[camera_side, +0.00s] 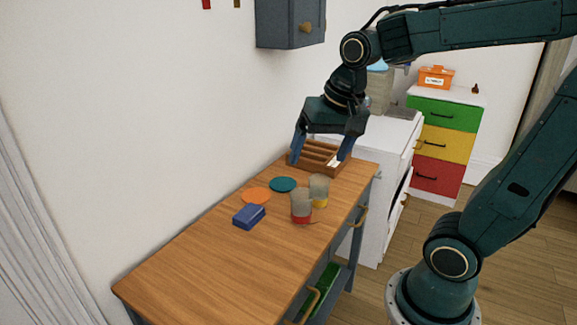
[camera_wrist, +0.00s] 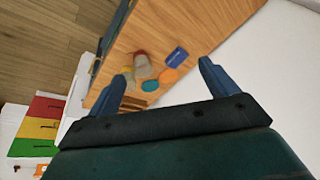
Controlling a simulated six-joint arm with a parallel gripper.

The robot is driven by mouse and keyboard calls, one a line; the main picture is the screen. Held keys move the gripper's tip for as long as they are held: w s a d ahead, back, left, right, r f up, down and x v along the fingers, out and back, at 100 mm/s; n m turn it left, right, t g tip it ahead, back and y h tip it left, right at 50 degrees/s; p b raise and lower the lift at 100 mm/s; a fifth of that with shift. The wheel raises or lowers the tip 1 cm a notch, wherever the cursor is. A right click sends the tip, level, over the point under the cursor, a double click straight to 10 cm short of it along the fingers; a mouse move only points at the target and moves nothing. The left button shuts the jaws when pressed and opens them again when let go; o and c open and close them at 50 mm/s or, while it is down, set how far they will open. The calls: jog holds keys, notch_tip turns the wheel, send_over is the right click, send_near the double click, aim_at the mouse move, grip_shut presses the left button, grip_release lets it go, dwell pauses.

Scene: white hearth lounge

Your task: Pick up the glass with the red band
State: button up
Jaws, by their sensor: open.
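The glass with the red band (camera_side: 301,207) stands upright on the wooden table, toward its right edge. It also shows in the wrist view (camera_wrist: 142,66), small and a little blurred. A second glass with a yellow band (camera_side: 319,189) stands close behind it in the side view, and the two overlap there. My gripper (camera_side: 319,150) is open and empty. It hangs above the far end of the table, over the wooden tray, higher than both glasses and apart from them. In the wrist view its two blue fingers (camera_wrist: 160,85) are spread wide.
A blue block (camera_side: 249,217), an orange disc (camera_side: 257,196) and a teal disc (camera_side: 283,184) lie left of the glasses. A compartmented wooden tray (camera_side: 296,165) sits at the far end. The wall borders the table's left side. The near tabletop (camera_side: 205,265) is clear.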

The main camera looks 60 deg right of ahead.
jog(key=w+d+f+m+g, duration=0.2)
jog(key=w+d+f+m, duration=0.3)
jog(key=w+d+m, duration=0.25)
jog(key=m+g, duration=0.2)
jog(key=m, duration=0.5)
send_near(302, 202)
jog(key=d+r, duration=0.1)
jog(key=d, duration=0.2)
jog(key=shift+w+d+r+y, duration=0.15)
jog(key=shift+w+y, duration=0.15)
jog(key=shift+w, duration=0.2)
notch_tip(302, 202, down, 9)
jog(key=shift+r, duration=0.15)
jog(key=shift+w+f, duration=0.15)
jog(key=shift+f, duration=2.45)
